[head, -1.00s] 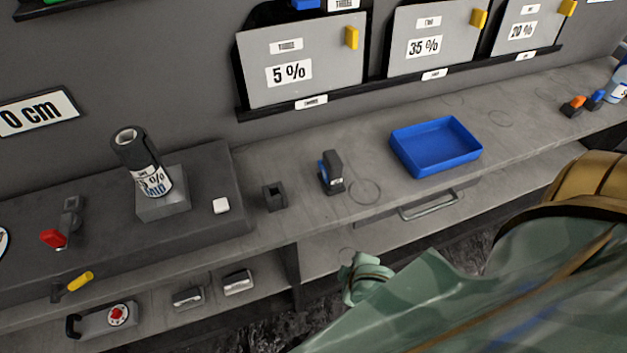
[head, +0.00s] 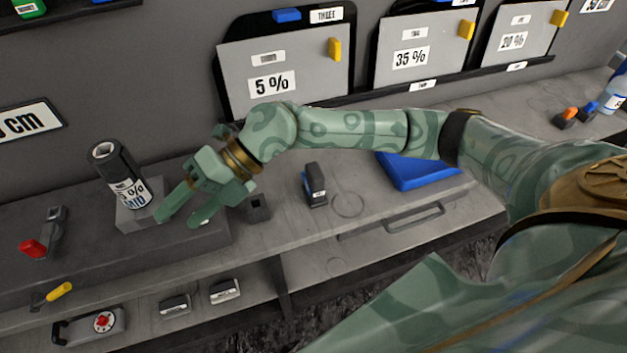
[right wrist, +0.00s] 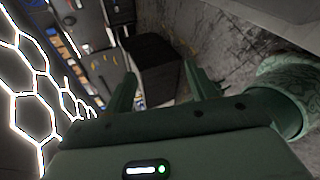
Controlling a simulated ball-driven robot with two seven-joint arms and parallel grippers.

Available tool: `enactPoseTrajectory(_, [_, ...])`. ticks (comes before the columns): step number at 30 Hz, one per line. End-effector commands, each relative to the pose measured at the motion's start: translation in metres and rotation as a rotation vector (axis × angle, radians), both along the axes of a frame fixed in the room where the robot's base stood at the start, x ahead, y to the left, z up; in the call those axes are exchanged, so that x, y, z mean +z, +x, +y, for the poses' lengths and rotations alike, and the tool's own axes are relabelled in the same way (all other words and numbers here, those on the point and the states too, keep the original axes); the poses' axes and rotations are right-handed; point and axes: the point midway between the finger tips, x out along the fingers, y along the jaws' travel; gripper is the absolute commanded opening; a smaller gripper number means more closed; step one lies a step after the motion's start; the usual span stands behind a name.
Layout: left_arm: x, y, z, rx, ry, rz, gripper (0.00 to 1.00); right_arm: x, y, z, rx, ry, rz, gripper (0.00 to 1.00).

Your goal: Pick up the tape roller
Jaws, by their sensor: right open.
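I cannot tell for sure which object is the tape roller. A small tool with a red end and a dark grey body (head: 45,238) lies on the raised dark platform at the left in the head view. A small upright dark device with a bluish side (head: 315,184) stands on the bench near the middle. My right gripper (head: 178,218) is open and empty, its fingers pointing down-left over the platform's right part, in front of the black film roll (head: 120,175). In the right wrist view its fingers (right wrist: 160,80) are apart, with a dark block (right wrist: 151,62) beyond them. My left gripper is not in view.
The film roll stands on a grey block. A small dark holder (head: 258,208) is right of my gripper. My right forearm partly hides a blue tray (head: 420,176). A yellow-handled tool (head: 58,291) and several metal items are on the lower shelf. Tinted-film panels (head: 285,70) line the wall.

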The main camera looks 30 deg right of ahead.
Motion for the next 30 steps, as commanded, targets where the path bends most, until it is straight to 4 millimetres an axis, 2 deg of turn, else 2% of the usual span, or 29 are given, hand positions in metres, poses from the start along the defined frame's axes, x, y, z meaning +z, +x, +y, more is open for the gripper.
enactPoseTrajectory(1, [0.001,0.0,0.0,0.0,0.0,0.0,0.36,-0.014,0.015,-0.037,0.014,-0.213,-0.007,0.56])
enactPoseTrajectory(2, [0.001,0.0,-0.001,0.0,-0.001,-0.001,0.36,-0.022,0.022,-0.063,0.009,-0.343,0.005,0.56])
enactPoseTrajectory(3, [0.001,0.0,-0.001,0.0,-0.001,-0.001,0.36,-0.028,0.032,-0.098,-0.015,-0.503,0.026,0.56])
enactPoseTrajectory(6, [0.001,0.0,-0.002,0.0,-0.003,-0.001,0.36,-0.026,0.051,-0.178,-0.131,-0.812,0.089,0.56])
enactPoseTrajectory(9, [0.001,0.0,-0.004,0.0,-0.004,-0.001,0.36,-0.014,0.06,-0.234,-0.25,-0.995,0.147,0.56])
enactPoseTrajectory(10, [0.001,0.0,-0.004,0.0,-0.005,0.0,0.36,-0.01,0.061,-0.244,-0.278,-1.03,0.162,0.56])
enactPoseTrajectory(12, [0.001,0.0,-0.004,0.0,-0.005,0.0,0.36,-0.008,0.062,-0.261,-0.322,-1.083,0.184,0.56])
enactPoseTrajectory(15, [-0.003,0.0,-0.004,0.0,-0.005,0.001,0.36,-0.021,0.062,-0.269,-0.342,-1.109,0.199,0.56])
enactPoseTrajectory(24, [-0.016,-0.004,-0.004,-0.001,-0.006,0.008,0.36,-0.094,0.061,-0.268,-0.339,-1.106,0.198,0.56])
enactPoseTrajectory(30, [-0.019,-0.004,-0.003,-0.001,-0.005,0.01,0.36,-0.114,0.061,-0.268,-0.338,-1.105,0.195,0.56])
